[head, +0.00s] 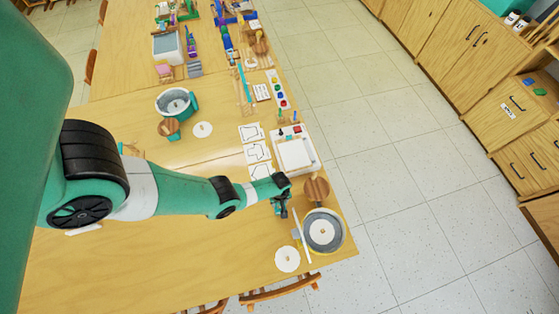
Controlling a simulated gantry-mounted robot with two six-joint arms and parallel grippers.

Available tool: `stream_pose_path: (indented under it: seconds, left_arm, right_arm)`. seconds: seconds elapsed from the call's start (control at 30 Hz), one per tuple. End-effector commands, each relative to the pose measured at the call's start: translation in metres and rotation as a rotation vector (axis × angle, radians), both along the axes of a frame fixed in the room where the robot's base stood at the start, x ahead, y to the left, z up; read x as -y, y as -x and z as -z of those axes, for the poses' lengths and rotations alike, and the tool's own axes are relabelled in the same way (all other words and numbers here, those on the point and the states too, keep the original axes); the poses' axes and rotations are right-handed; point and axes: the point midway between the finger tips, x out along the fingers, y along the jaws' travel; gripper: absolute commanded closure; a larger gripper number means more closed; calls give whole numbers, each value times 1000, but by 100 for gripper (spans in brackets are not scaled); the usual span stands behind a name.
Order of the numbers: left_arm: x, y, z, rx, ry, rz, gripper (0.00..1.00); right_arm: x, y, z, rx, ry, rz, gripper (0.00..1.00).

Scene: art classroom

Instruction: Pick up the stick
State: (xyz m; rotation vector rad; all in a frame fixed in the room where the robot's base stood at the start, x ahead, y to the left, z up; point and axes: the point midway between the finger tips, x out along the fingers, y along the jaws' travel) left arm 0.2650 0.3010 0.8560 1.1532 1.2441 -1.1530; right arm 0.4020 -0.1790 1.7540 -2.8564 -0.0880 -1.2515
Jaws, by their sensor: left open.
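A thin white stick (302,238) lies at the near right end of the wooden table, along the left side of a grey round basin (323,231). A small grey-blue piece is at its left side, partly unclear. My left gripper (284,212) is open and points down, just beyond and left of the stick's far end. Nothing shows between its fingers. I cannot tell whether the gripper touches anything. My right gripper is not in view.
A round white disc (287,259) lies left of the basin. A wooden round piece (316,188) and a white tray (296,154) stand beyond it. White sheets (257,152) lie left of the tray. A chair (278,292) is at the near edge.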

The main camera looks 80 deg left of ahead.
Motion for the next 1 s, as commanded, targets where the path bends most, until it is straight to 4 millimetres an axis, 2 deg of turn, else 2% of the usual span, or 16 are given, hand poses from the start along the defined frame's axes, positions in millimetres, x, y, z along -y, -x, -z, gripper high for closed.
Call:
stream_pose_path:
  seconds: [0.03, 0.3, 0.77, 0.87, 1.0]
  left_arm:
    - [0, 0, -1, 0, 0, 0, 52]
    - [0, 0, -1, 0, 0, 0, 100]
    - [0, 0, -2, 0, 0, 0, 100]
    - [0, 0, -9, 0, 0, 0, 100]
    - [0, 0, -31, 0, 0, 0, 100]
  right_arm:
    - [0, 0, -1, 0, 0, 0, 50]
    - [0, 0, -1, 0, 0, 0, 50]
    - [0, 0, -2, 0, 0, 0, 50]
    - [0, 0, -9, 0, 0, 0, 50]
    - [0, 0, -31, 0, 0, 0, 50]
